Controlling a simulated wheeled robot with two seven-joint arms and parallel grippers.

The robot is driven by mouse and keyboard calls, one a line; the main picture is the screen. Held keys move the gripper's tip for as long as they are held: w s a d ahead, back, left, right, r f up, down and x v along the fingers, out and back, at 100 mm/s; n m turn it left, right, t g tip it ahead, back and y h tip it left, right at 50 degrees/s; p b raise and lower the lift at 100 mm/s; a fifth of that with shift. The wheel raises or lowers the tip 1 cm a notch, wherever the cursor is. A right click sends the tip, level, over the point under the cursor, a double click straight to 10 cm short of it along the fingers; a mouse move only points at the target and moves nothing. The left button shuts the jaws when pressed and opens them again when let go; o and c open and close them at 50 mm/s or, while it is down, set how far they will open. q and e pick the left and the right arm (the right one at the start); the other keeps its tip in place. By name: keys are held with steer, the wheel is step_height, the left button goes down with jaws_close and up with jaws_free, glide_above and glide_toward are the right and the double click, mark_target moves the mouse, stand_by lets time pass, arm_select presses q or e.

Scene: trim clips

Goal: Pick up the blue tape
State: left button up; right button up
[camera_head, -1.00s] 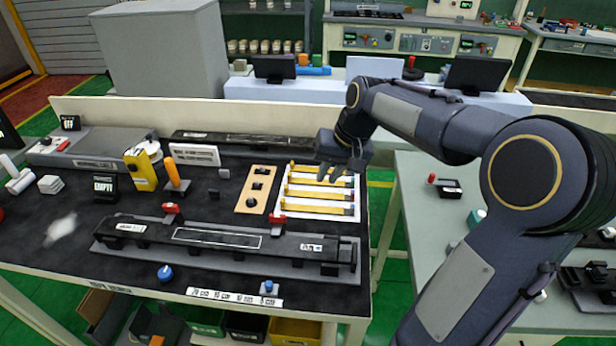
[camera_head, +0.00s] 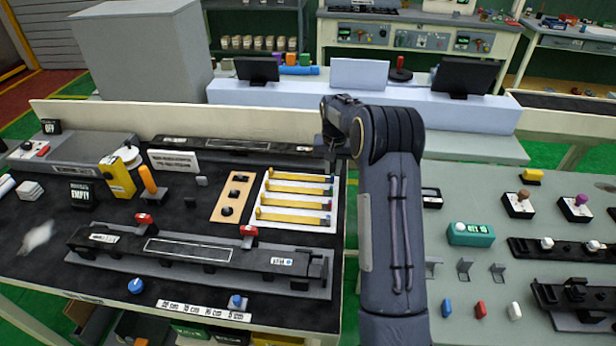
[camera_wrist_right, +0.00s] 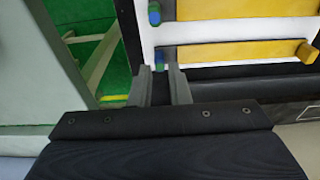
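No roll clearly recognisable as blue tape shows. In the head view my right forearm mostly hides this gripper, near the tray's back right corner. My left gripper is out of view.
A wooden plate (camera_head: 232,196) with black parts lies left of the tray, and a long black fixture (camera_head: 200,252) in front. A blue cylinder (camera_head: 301,70) lies on the back shelf. A grey-green table (camera_head: 470,270) with small parts stands right, across a gap.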

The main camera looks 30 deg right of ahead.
step_height(320, 180, down, 2)
steer(key=shift+w+d+f, duration=0.1)
steer(key=shift+d+f, duration=0.05)
steer(key=shift+f, duration=0.1)
jaws_close()
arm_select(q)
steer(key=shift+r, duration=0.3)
arm_select(e)
steer(key=shift+r, duration=0.15)
